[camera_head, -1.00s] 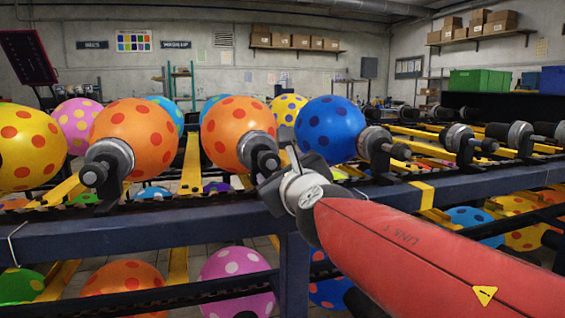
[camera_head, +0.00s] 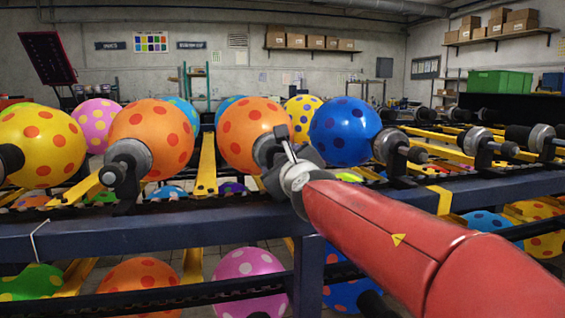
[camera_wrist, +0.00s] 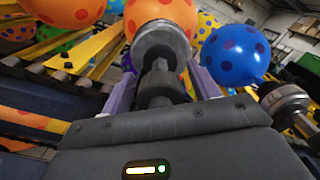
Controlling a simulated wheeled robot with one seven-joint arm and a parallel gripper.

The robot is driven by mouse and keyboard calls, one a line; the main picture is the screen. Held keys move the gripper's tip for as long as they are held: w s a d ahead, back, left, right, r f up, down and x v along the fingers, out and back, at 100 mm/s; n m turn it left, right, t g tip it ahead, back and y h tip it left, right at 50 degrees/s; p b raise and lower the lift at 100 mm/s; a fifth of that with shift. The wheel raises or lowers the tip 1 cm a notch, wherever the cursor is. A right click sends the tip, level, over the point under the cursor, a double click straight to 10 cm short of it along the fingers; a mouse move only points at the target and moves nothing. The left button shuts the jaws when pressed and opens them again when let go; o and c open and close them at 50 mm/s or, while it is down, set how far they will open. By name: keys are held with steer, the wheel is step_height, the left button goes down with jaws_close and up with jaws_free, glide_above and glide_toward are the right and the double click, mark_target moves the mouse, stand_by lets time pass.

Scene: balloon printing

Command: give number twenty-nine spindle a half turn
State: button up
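The spindle (camera_head: 266,150) in front of my gripper holds the right one of two orange balloons (camera_head: 243,128) with red dots. In the wrist view this spindle (camera_wrist: 162,42) has a grey metal collar, a thin shaft and a black end knob (camera_wrist: 161,88). I cannot read a number on it. My gripper (camera_head: 288,150) is at its outer end. In the wrist view the purple-grey fingers of my gripper (camera_wrist: 162,92) stand apart on both sides of the knob, with gaps showing. Part of the spindle is hidden behind the gripper in the head view.
A blue balloon (camera_head: 343,131) with its spindle (camera_head: 396,148) stands close on the right. Another orange balloon (camera_head: 152,138) and its spindle (camera_head: 126,163) are on the left. The dark blue rail (camera_head: 180,231) runs below my gripper. More balloons hang beneath it.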

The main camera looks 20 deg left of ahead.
steer(key=c, duration=0.9)
steer(key=shift+m, duration=0.3)
steer(key=m+b, duration=0.1)
steer(key=m, duration=0.2)
steer(key=shift+f+m, duration=0.1)
steer(key=shift+m, duration=0.2)
steer(key=m+b, duration=0.1)
steer(key=m, duration=0.2)
steer(key=shift+m, duration=0.3)
steer(key=m, duration=0.3)
steer(key=shift+m+b, duration=0.3)
steer(key=shift+b, duration=0.05)
steer(key=shift+m, duration=1.6)
steer(key=shift+m+b, duration=0.3)
